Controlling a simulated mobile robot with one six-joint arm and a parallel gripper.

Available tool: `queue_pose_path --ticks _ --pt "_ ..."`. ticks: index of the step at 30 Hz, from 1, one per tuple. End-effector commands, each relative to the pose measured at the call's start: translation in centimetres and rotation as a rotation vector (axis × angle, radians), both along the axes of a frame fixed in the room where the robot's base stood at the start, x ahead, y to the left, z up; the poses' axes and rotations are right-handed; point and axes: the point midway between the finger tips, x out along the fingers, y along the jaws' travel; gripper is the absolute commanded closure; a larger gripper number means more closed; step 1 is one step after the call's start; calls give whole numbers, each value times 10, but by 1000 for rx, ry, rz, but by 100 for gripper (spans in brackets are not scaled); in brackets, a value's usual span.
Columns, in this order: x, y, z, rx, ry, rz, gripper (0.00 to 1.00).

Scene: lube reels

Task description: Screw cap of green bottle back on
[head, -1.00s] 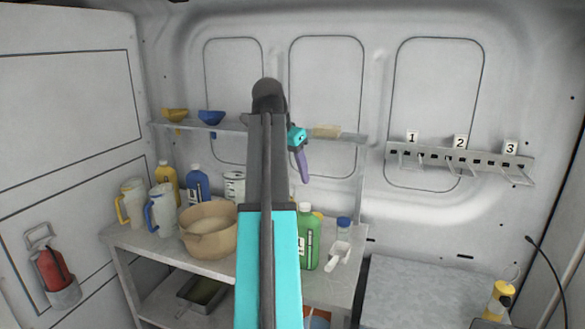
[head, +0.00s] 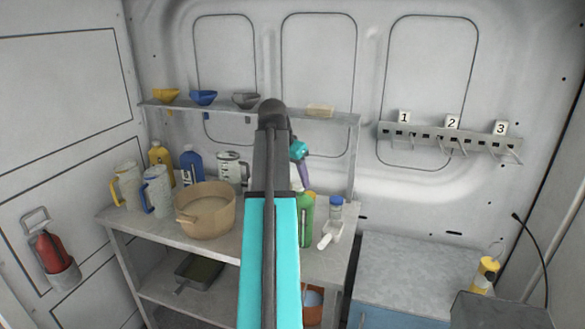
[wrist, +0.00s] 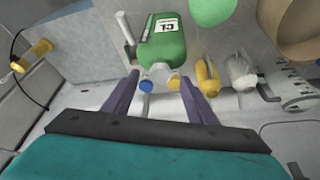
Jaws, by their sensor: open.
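The green bottle (head: 307,225) stands on the workbench, partly hidden behind my arm in the head view. In the wrist view the green bottle (wrist: 165,45) shows its white label and a pale top pointing toward my gripper. I cannot tell whether that pale top is the cap or the bare neck. My gripper (wrist: 158,82) is open and empty, its two purple fingers spread on either side of the line to the bottle's top. In the head view my gripper (head: 304,178) is above the bottle, pointing down.
A tan bowl (head: 205,212), jugs (head: 157,190) and a blue bottle (head: 192,167) stand left of the green bottle. A blue-capped jar (head: 336,209) and a white scoop (head: 330,232) are close on its right. A shelf (head: 280,109) with funnels runs behind.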

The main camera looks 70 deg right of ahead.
Motion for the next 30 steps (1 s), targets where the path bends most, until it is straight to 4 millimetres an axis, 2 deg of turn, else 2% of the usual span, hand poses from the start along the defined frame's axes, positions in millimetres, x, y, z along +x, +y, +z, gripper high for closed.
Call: queue_pose_path --ticks 7,19,27,30 --pt "-2 -6 -16 1 0 0 48" --pt "-2 -7 -19 0 -1 0 48" --pt "-2 -7 -19 0 -1 1 91" --pt "-2 -7 -19 0 0 -1 91"
